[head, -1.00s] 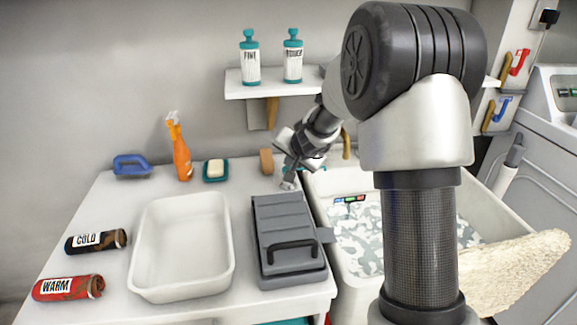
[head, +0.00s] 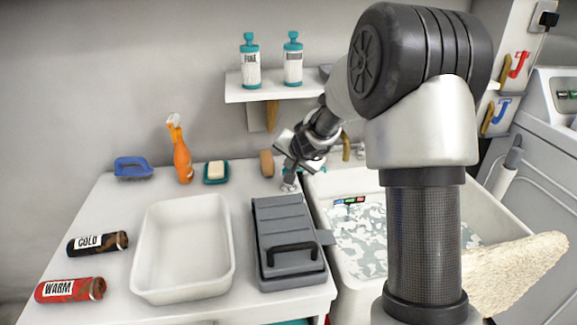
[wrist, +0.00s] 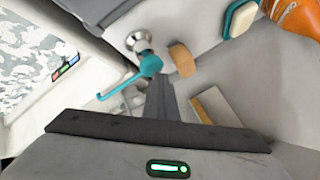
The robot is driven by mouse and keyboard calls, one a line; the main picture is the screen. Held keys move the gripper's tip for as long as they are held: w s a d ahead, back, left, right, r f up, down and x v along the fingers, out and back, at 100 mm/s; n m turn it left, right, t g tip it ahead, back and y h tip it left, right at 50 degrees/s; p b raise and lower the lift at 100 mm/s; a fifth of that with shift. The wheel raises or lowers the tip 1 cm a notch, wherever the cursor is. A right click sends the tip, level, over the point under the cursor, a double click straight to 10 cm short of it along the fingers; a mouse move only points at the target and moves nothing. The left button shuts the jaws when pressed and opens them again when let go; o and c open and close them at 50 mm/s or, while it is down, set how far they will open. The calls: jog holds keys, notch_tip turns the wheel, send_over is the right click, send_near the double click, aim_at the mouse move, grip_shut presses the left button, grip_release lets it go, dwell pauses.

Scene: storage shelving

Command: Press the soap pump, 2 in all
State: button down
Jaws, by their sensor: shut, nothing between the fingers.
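The soap pump has a teal head (wrist: 150,66) with a thin spout pointing left, above a round metal collar (wrist: 138,40) set in the counter, in the wrist view. In the head view its metal collar (head: 289,187) shows at the counter's right edge beside the sink, with the head mostly hidden by my gripper. My gripper (wrist: 156,82) is shut and empty, and its fingertips overlap the teal head in the wrist view. They appear to be at the head; whether they touch it or how far it is pushed down I cannot tell.
A grey lidded box (head: 285,215) and a white basin (head: 145,250) stand in front. A tan block (head: 266,163), soap dish (head: 216,178) and orange spray bottle (head: 181,160) line the back. The water-filled sink (head: 325,250) is right; a shelf (head: 250,94) with two bottles hangs above.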

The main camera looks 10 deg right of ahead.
jog(key=shift+r+p, duration=0.5)
jog(key=shift+r, duration=0.3)
notch_tip(320, 180, up, 5)
jog(key=p, duration=0.4)
jog(key=shift+p, duration=0.35)
